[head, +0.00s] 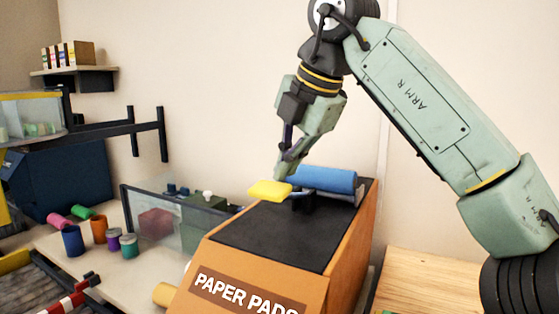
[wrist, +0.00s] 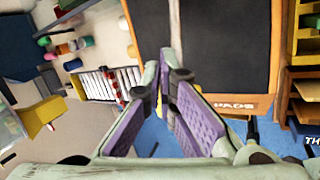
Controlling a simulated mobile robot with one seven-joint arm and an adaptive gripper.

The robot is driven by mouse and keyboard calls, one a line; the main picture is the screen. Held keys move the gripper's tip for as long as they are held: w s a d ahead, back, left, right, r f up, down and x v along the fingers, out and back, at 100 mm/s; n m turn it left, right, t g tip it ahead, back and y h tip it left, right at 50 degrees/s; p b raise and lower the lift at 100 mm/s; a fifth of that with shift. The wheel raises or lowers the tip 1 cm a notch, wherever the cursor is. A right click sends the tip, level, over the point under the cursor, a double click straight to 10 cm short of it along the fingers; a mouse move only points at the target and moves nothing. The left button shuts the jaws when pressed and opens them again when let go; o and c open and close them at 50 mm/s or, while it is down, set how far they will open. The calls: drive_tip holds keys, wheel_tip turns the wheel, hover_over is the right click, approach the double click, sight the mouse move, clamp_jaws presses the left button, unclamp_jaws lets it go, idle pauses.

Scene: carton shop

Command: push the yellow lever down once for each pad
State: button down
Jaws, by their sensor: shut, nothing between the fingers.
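The yellow lever (head: 269,190) is a flat paddle at the upper back of an orange box marked PAPER PADS (head: 248,290). A blue cylinder (head: 326,179) lies beside the lever, to its right. My gripper (head: 283,173) is shut and empty and points down, its tips at or just above the lever's right end; I cannot tell whether they touch. In the wrist view the purple-padded fingers (wrist: 168,80) reach toward the dark top of the box (wrist: 224,45).
Several coloured spools (head: 99,229) stand on the pale table at left, near a clear panel (head: 155,232). A wooden surface (head: 430,282) lies right of the box.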

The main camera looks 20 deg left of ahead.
drive_tip(key=shift+w+d+r+p, duration=0.1)
drive_tip(key=shift+w+r+p, duration=0.25)
drive_tip(key=shift+r+p, duration=0.4)
drive_tip(key=shift+w+d+r+p, duration=0.1)
drive_tip(key=shift+w+r+p, duration=0.2)
drive_tip(key=shift+r+p, duration=0.4)
drive_tip(key=shift+f, duration=0.1)
drive_tip(key=shift+w+d+r+p, duration=0.1)
drive_tip(key=shift+w+r+p, duration=0.1)
drive_tip(key=shift+w+r, duration=0.4)
drive_tip(key=shift+w+d+r+p, duration=0.1)
drive_tip(key=shift+w+r+p, duration=0.05)
drive_tip(key=shift+r, duration=0.75)
drive_tip(key=shift+w+r+p, duration=0.2)
drive_tip(key=shift+w+r, duration=0.2)
drive_tip(key=shift+r, duration=0.35)
